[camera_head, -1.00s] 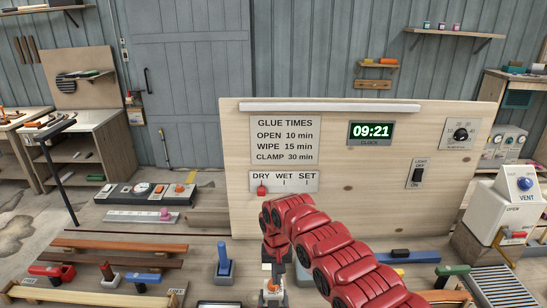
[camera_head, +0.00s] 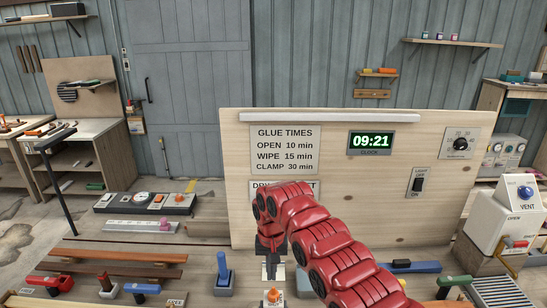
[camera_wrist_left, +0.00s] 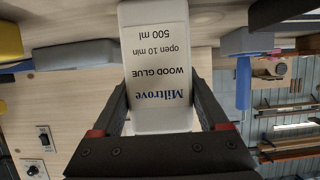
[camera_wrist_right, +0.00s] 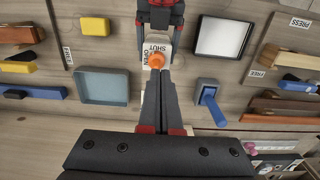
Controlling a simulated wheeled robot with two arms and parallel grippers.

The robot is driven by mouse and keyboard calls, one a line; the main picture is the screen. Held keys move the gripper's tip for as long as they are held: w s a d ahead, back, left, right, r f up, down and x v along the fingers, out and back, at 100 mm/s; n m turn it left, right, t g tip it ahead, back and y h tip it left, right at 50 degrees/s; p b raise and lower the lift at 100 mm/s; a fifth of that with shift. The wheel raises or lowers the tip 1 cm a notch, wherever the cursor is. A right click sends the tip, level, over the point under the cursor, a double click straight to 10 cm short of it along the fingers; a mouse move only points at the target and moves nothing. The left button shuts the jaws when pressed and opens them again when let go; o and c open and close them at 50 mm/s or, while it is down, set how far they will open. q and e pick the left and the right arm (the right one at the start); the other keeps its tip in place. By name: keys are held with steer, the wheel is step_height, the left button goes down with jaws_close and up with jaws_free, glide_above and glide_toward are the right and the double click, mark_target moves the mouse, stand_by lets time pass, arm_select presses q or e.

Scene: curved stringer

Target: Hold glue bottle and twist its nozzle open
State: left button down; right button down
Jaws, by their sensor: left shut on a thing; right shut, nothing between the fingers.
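The white glue bottle (camera_wrist_left: 160,60) fills the middle of the left wrist view, its "Miltrove wood glue" label upside down there. My left gripper (camera_wrist_left: 160,108) is shut around its sides. The orange nozzle (camera_wrist_right: 158,60) sits on a white top marked SHUT and OPEN in the right wrist view; it also shows at the bottom of the head view (camera_head: 272,295). I cannot tell where the nozzle points. My right gripper (camera_wrist_right: 158,72) is shut and empty, its fingertips just beside the nozzle in the picture. In the head view it (camera_head: 271,274) hangs above the nozzle; contact is unclear.
A wooden board (camera_head: 350,215) with glue times stands behind my right arm.

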glide_above(276, 296)
steer(key=a, duration=0.2)
steer(key=f, duration=0.5)
steer(key=shift+s+d+f, duration=0.2)
steer(key=shift+s+f, duration=0.15)
steer(key=shift+s, duration=0.05)
steer(key=shift+f, duration=0.55)
steer(key=shift+w, duration=0.25)
steer(key=shift+d, duration=0.55)
steer(key=shift+w+d, duration=0.1)
steer(key=shift+d, duration=0.2)
